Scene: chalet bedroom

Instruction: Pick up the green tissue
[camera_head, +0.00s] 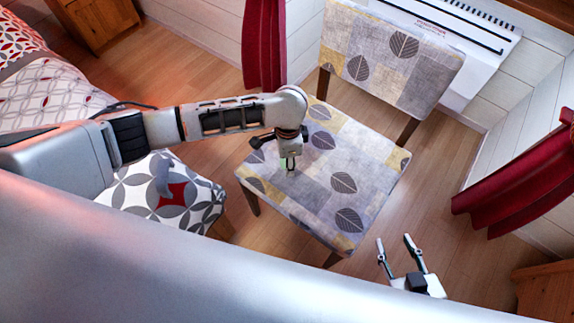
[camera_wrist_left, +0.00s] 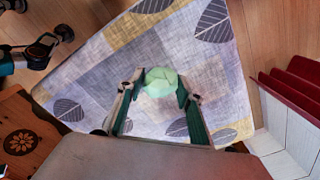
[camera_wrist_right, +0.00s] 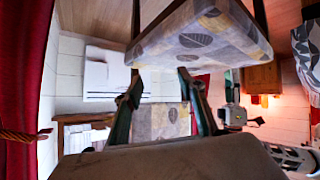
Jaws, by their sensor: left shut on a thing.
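The green tissue (camera_wrist_left: 160,80) is a small, pale green crumpled piece at the chair seat, between the fingertips of my left gripper (camera_wrist_left: 159,93) in the left wrist view. My left gripper (camera_head: 290,164) points down at the patterned seat in the head view and is shut on the tissue, which it mostly hides there. Whether the tissue still touches the seat I cannot tell. My right gripper (camera_head: 393,241) is open and empty, in front of the chair and to its right. It also shows open in the right wrist view (camera_wrist_right: 157,88).
The chair (camera_head: 345,185) has a leaf-patterned seat and backrest. A white heater (camera_head: 470,45) is on the wall behind it. Red curtains (camera_head: 264,45) hang near the chair. A bed (camera_head: 50,85) is at the left. Wooden floor (camera_head: 455,150) lies open right of the chair.

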